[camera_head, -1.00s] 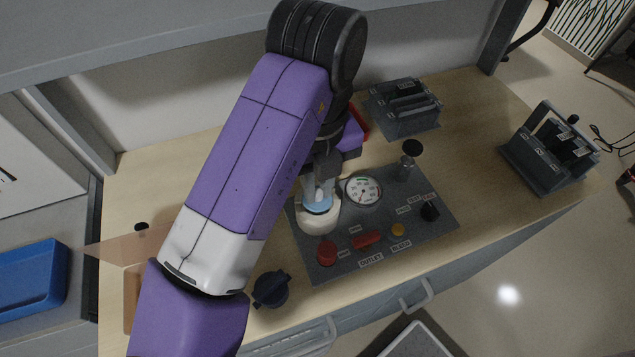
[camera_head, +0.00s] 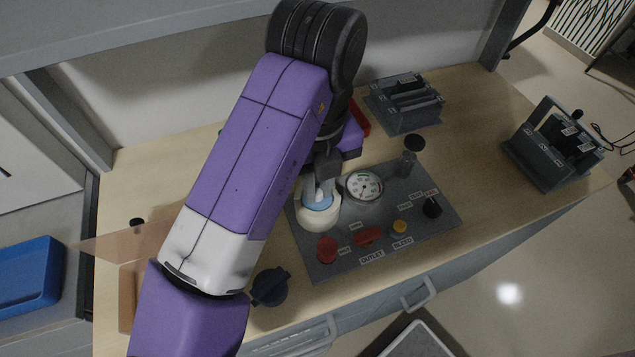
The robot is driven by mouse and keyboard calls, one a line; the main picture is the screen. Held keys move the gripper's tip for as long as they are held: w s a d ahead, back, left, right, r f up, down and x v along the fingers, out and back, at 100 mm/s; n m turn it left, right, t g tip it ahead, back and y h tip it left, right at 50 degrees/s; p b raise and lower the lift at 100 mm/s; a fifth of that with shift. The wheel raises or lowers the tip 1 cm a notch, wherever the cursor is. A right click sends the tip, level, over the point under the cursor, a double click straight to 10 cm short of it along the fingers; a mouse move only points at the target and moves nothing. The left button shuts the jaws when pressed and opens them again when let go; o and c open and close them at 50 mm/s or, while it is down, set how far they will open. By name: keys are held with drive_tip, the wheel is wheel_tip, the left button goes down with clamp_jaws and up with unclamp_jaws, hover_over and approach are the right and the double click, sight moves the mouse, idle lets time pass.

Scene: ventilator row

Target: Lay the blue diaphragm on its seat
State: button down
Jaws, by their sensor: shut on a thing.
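The blue diaphragm (camera_head: 315,206) is a light blue disc with a pale stub at its middle. It is at the top opening of the round cream housing (camera_head: 320,220) on the grey panel. My gripper (camera_head: 320,188) points down over the housing and is shut on the diaphragm's stub. The diaphragm looks level and within the housing's rim, but I cannot tell whether it touches the seat. The seat is hidden under the disc, and my arm hides part of the gripper and the far left side.
A dark round knob (camera_head: 270,287) is at the front. Dark racks (camera_head: 404,103) stand at the back.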

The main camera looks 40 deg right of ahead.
sight(318, 192)
drive_tip(key=shift+f, duration=0.2)
drive_tip(key=shift+f+b, duration=0.35)
drive_tip(key=shift+b, duration=0.2)
drive_tip(key=shift+f, duration=0.1)
drive_tip(key=c, duration=1.3)
unclamp_jaws()
drive_tip(key=shift+r+p, duration=2.7)
drive_tip(key=shift+r, duration=0.9)
